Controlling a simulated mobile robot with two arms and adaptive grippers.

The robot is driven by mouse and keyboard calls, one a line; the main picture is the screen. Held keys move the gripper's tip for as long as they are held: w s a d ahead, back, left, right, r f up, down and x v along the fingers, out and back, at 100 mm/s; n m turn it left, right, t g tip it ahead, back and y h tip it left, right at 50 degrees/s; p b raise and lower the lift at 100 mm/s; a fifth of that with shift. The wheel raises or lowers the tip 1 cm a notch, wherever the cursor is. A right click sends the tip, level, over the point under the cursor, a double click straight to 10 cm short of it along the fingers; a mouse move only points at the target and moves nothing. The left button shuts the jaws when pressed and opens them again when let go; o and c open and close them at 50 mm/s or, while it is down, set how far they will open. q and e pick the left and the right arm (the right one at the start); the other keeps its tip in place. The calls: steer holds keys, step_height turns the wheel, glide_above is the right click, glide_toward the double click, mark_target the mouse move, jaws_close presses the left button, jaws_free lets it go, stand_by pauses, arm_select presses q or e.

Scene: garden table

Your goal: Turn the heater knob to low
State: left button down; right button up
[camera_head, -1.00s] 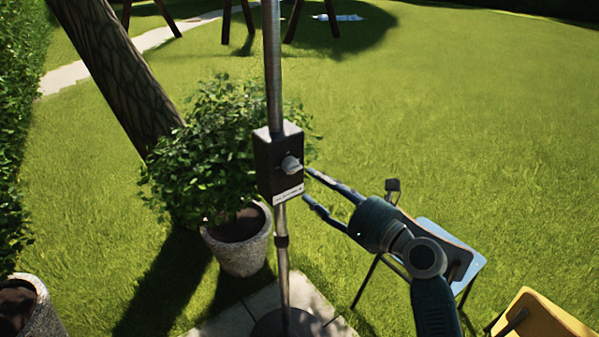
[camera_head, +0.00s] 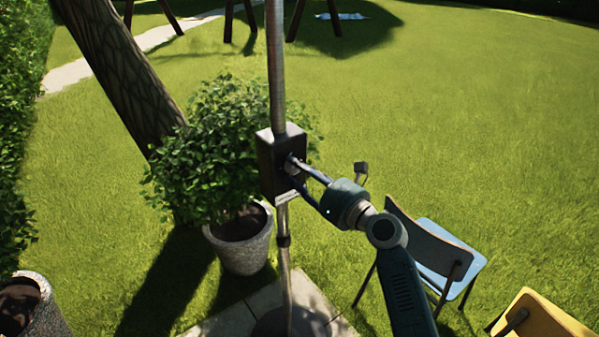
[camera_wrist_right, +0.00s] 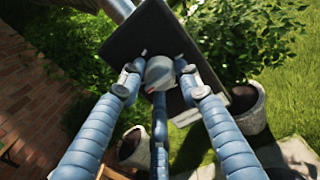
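The heater control is a dark box (camera_head: 268,165) on a metal pole, with a pale label along its lower edge. Its grey knob (camera_head: 291,162) is partly hidden by my right gripper (camera_head: 296,175) in the head view. In the right wrist view the round knob (camera_wrist_right: 160,73) shows a small red mark at its lower left. The fingers of my right gripper (camera_wrist_right: 160,78) stand around the knob, one on each side and one below. They look open, with narrow gaps at the sides; contact is hard to tell. My left gripper is not in view.
The metal pole (camera_head: 276,70) rises from a round base on paving. A potted bush (camera_head: 215,150) stands close behind and left of the box. A blue chair (camera_head: 450,262) and a yellow chair (camera_head: 540,315) are at the lower right. Open lawn lies to the right.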

steer(key=shift+f, duration=0.1)
steer(key=shift+c, duration=1.4)
steer(key=shift+f+n, duration=0.15)
steer(key=shift+n, duration=0.25)
